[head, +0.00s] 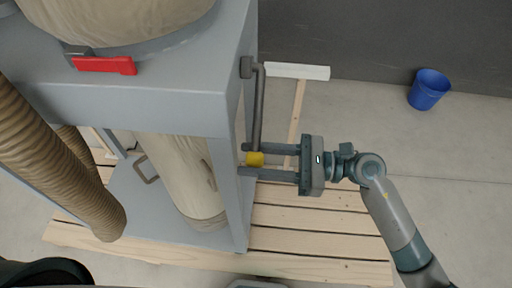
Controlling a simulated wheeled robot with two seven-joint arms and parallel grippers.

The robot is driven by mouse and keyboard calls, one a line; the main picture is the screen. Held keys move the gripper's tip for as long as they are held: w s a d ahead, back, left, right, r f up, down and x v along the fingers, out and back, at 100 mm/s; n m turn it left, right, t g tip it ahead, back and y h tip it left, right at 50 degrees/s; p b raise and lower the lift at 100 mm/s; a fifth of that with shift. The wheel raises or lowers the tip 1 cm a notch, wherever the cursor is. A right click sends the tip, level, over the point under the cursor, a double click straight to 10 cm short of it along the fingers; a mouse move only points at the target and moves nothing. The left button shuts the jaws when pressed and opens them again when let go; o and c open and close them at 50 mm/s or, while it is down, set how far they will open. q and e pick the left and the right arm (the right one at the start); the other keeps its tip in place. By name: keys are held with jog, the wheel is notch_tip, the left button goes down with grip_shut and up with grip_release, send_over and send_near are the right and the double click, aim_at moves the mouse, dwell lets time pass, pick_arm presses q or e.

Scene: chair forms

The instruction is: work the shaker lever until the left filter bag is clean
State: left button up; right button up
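The shaker lever (259,105) is a grey bent rod. The fingers look apart from the knob, though contact is hard to judge. A cream filter bag (120,18) shows at the top left, cut off by the picture edge; how clean it is cannot be told. My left gripper is not in view.
The grey frame (180,95) carries a red clamp handle (104,65). A lower cream bag (178,180) hangs inside it. A ribbed brown hose (50,155) runs down at left. The machine stands on a wooden pallet (315,220). A blue bucket (428,90) stands on open floor at right.

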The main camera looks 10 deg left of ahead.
jog(key=shift+s+r, duration=0.15)
jog(key=shift+s, duration=0.05)
jog(key=s+r+p, duration=0.2)
jog(key=r+p, duration=0.1)
jog(key=shift+s+r, duration=0.4)
jog(key=shift+s, duration=0.1)
